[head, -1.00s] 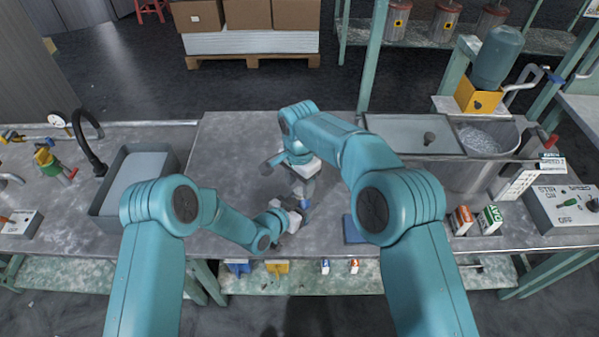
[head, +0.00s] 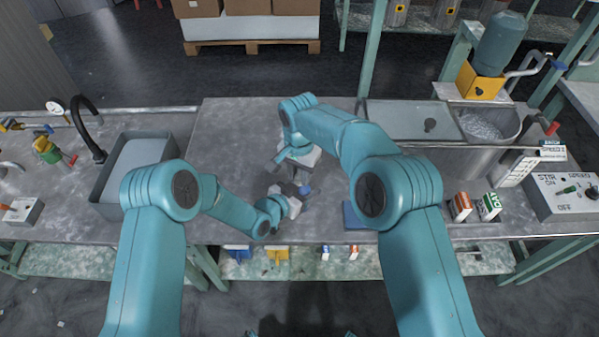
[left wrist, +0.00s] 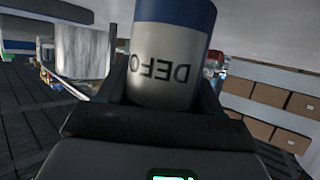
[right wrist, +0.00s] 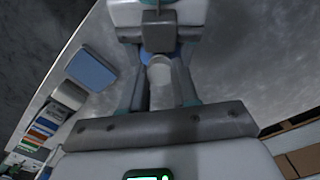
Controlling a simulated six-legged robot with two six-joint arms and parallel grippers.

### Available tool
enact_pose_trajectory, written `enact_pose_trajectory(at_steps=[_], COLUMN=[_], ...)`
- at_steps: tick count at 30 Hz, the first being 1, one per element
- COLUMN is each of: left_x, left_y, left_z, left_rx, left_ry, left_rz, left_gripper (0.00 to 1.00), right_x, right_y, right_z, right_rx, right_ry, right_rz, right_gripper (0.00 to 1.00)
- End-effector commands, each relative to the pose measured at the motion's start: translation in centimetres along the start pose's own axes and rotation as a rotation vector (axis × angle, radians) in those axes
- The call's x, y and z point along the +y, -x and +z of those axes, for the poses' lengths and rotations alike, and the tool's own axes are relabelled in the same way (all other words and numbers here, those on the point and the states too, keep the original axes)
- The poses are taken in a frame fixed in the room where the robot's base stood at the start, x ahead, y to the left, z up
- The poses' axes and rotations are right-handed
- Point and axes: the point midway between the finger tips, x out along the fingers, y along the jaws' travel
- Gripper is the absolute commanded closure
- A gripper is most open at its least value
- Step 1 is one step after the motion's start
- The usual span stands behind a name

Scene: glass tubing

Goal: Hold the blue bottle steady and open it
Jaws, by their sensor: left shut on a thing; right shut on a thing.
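The blue bottle (left wrist: 168,50) fills the upper middle of the left wrist view; it has a blue band and a white band with dark lettering, "DEFO", upside down. My left gripper (head: 300,196) is shut around its body. A small blue part of the bottle (head: 305,190) shows in the head view. My right gripper (head: 293,174) is directly beyond the left one, and its jaws (right wrist: 160,88) are shut on a pale cylindrical end, seemingly the cap (right wrist: 160,74). Blue shows just behind it. Whether the cap has come loose is hidden.
A blue pad (head: 358,217) lies on the bench right of the grippers. A basin (head: 137,170) with a black tap stands left. Small cartons (head: 461,207), a lidded tank (head: 415,128) and a control box (head: 565,195) stand right. The bench between is mostly clear.

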Motion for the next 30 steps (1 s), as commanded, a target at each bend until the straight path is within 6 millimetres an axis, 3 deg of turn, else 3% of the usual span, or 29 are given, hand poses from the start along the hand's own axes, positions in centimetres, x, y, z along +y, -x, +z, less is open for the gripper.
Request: enact_pose_trajectory(at_steps=[8,9,11,20,30], left_x=[0.0,0.0,0.0,0.0,0.0], left_y=[0.0,0.0,0.0,0.0,0.0], left_z=[0.0,0.0,0.0,0.0,0.0], left_rx=[0.000,0.000,0.000,0.000,0.000], left_ry=[0.001,0.001,0.001,0.001,0.001], left_rz=[-0.001,-0.001,-0.001,-0.001,0.000], left_gripper=[1.00,1.00,1.00,1.00,1.00], right_x=[0.0,0.0,0.0,0.0,0.0], right_y=[0.0,0.0,0.0,0.2,4.3], right_z=[0.0,0.0,0.0,0.0,0.0], right_rx=[0.000,0.000,0.000,0.001,0.002], right_ry=[0.022,0.022,0.022,0.021,0.020], right_rz=[0.001,0.001,0.001,0.000,-0.001], right_gripper=[1.00,0.64,0.45,0.45,0.45])
